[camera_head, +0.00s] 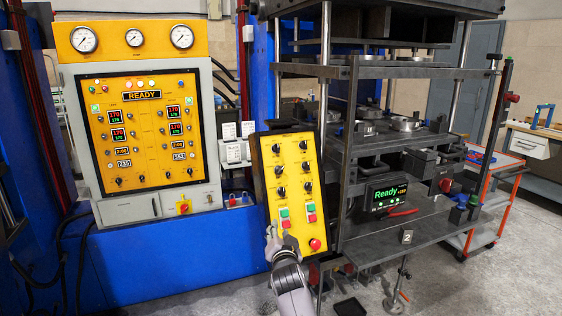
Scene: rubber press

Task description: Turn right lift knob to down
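The yellow control panel (291,165) stands tilted in front of the press, with two columns of black knobs. The right column has an upper knob (303,145), a middle knob (305,166) and a lower knob (307,187). The labels are too small to read, so I cannot tell which is the right lift knob or its setting. My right gripper (273,231) is in front of the panel's lower left, beside the left green and red buttons and below the knobs. Its finger gap is unclear, and I see nothing held. My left gripper is out of view.
Green and red buttons (311,209) and a red stop button (315,244) sit low on the panel. The press (400,75) rises close on the right, with a "Ready" display (388,195). A large gauge cabinet (140,130) stands left. A red cart (487,205) stands far right.

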